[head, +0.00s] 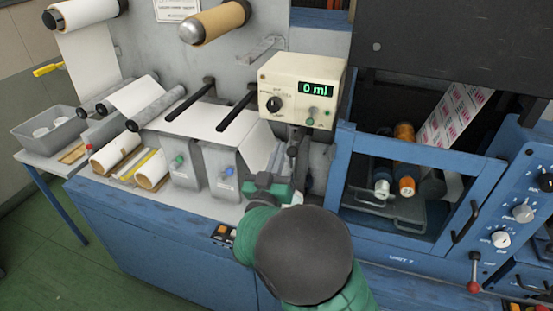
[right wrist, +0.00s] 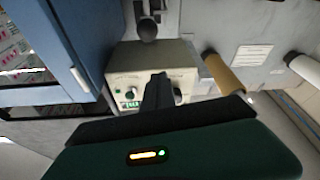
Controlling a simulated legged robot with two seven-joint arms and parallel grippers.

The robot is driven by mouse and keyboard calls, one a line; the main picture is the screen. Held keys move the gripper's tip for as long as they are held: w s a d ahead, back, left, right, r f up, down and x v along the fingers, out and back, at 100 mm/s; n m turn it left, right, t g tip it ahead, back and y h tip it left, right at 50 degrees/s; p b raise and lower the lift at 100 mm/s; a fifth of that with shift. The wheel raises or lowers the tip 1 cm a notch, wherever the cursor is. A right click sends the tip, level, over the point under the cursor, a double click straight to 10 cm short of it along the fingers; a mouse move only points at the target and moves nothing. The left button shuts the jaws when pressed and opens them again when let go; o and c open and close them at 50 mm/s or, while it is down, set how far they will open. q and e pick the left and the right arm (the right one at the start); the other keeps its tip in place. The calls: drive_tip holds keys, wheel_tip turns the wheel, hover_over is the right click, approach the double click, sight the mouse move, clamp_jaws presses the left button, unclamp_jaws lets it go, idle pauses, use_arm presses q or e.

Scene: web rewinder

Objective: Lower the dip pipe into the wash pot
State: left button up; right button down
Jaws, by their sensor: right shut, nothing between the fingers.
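The cream control unit (head: 303,90) reads "0 ml" and is mounted on the grey panel. A dark jointed fitting (head: 293,145) hangs below it; I cannot tell whether this is the dip pipe. In the right wrist view the unit (right wrist: 130,58) appears upside down, with a dark rounded part (right wrist: 147,28) above it in the picture. My right gripper (head: 262,182) is shut and empty, below the unit and beside the grey boxes. Its dark fingers show in the right wrist view (right wrist: 158,80). I cannot pick out the wash pot; my right arm covers part of the bench. My left gripper is out of view.
A blue framed guard (head: 400,150) is close on the right. Two black rods (head: 190,100) jut out above the bench. Paper rolls (head: 115,152) lie at the left.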

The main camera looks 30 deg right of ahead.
sight(288, 153)
drive_tip(key=w+d, duration=0.1)
drive_tip(key=w+d+f+p, duration=0.1)
drive_tip(key=w+d+f, duration=0.1)
drive_tip(key=d, duration=0.1)
drive_tip(key=shift+d+f+p, duration=0.1)
drive_tip(key=shift+f+p, duration=0.15)
drive_tip(key=shift+p, duration=0.05)
drive_tip(key=shift+s+d+f+b, duration=0.1)
drive_tip(key=shift+f+b, duration=0.4)
drive_tip(key=shift+f, duration=0.1)
wheel_tip(288, 153, down, 16)
drive_tip(key=b, duration=1.3)
drive_tip(key=shift+f, duration=0.25)
